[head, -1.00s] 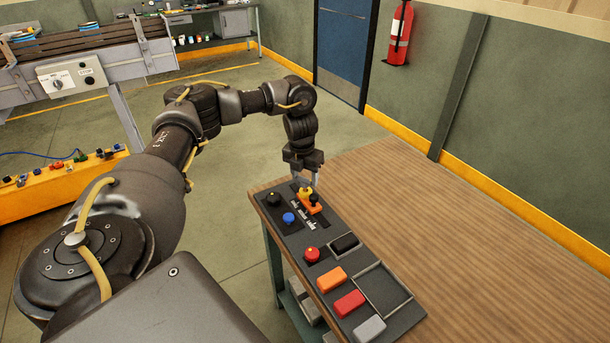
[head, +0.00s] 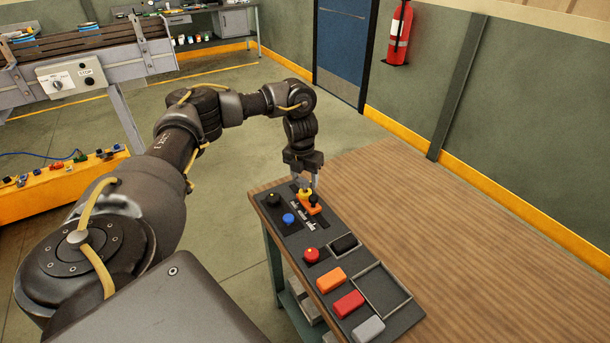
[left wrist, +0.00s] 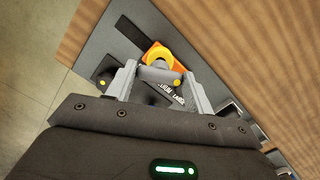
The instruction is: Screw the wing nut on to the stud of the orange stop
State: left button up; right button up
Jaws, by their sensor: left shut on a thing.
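The orange stop (head: 313,209) is at the far end of the dark grey panel (head: 323,234), and it also shows in the left wrist view (left wrist: 152,45). A yellow round piece (left wrist: 158,55) with a grey part below it sits over the stop, apparently the wing nut. My left gripper (head: 306,186) points down over the stop and is shut on this piece. In the left wrist view its two fingers (left wrist: 159,74) stand on either side of the grey part. The stud is hidden, so I cannot tell how the threads meet. My right gripper is out of view.
A black knob (head: 273,199), a blue button (head: 289,218) and a red button (head: 311,255) are on the panel. Orange (head: 331,280), red (head: 349,303) and grey blocks lie towards its near end. The wooden table (head: 440,240) to the right is clear.

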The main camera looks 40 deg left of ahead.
pick_arm(q)
jog(key=shift+f, duration=0.1)
dwell(0.5)
jog(key=shift+f, duration=0.65)
dwell(1.2)
jog(key=m+b, duration=0.1)
jog(key=m, duration=0.3)
jog(key=shift+f+h+b, duration=0.15)
jog(key=shift+h+b, duration=0.15)
jog(key=m, duration=0.2)
jog(key=shift+w+m, duration=0.1)
jog(key=shift+m, duration=0.3)
jog(key=c, duration=0.4)
jog(key=shift+m, duration=0.4)
